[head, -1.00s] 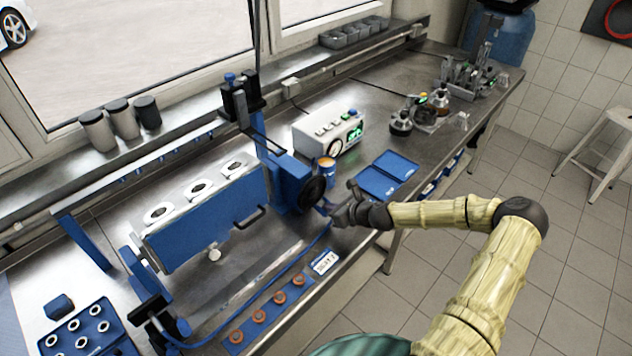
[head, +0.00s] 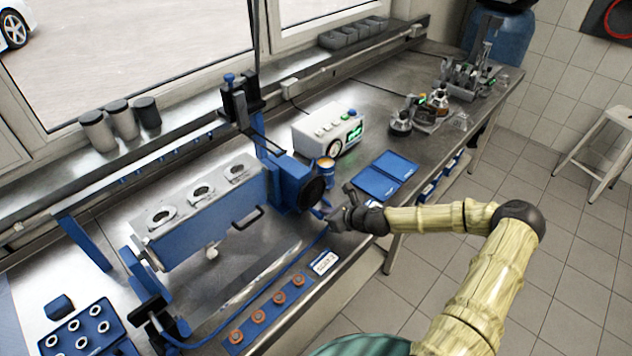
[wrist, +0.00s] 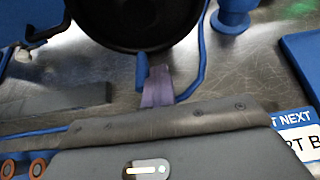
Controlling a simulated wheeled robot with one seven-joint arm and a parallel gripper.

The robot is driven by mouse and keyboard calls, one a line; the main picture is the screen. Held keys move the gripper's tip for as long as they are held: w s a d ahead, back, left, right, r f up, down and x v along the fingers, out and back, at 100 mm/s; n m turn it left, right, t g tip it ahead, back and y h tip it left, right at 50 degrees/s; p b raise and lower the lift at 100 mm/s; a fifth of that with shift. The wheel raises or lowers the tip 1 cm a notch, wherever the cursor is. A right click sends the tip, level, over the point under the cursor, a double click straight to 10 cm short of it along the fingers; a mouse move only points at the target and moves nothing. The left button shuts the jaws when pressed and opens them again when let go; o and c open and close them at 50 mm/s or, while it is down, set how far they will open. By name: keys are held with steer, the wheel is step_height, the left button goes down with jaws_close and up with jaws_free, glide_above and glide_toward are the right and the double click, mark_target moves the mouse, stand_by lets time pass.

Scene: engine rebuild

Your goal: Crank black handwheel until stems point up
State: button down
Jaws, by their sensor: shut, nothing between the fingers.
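The black handwheel (head: 313,191) is on the right end of the blue engine stand; its dark disc fills the top of the wrist view (wrist: 135,22). A short blue crank handle (wrist: 142,72) sticks down from its lower rim. My gripper (head: 330,211) is below and right of the wheel. In the wrist view its purple-grey fingers (wrist: 158,88) are shut and empty, just right of the handle; I cannot tell if they touch it. The blue block (head: 205,222) on the stand shows a grey face (head: 182,205) with three round openings, tilted upward. I cannot make out the stems.
A blue-topped can (head: 326,171) and a white instrument (head: 325,133) stand behind the wheel. A blue folder (head: 385,177) lies to the right. A label card (head: 324,263) and a blue strip with orange rings (head: 235,337) lie in front. A blue cable runs along the bench.

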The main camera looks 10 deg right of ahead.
steer(key=shift+a+f, duration=0.1)
steer(key=shift+a, duration=0.2)
steer(key=shift+s+a, duration=0.3)
steer(key=shift+s, duration=0.05)
steer(key=shift+s+a+p, duration=0.3)
steer(key=shift+a, duration=0.1)
stand_by(0.4)
steer(key=shift+s+a+r, duration=0.3)
steer(key=shift+a+r, duration=0.05)
steer(key=shift+a, duration=0.05)
steer(key=shift+p, duration=0.3)
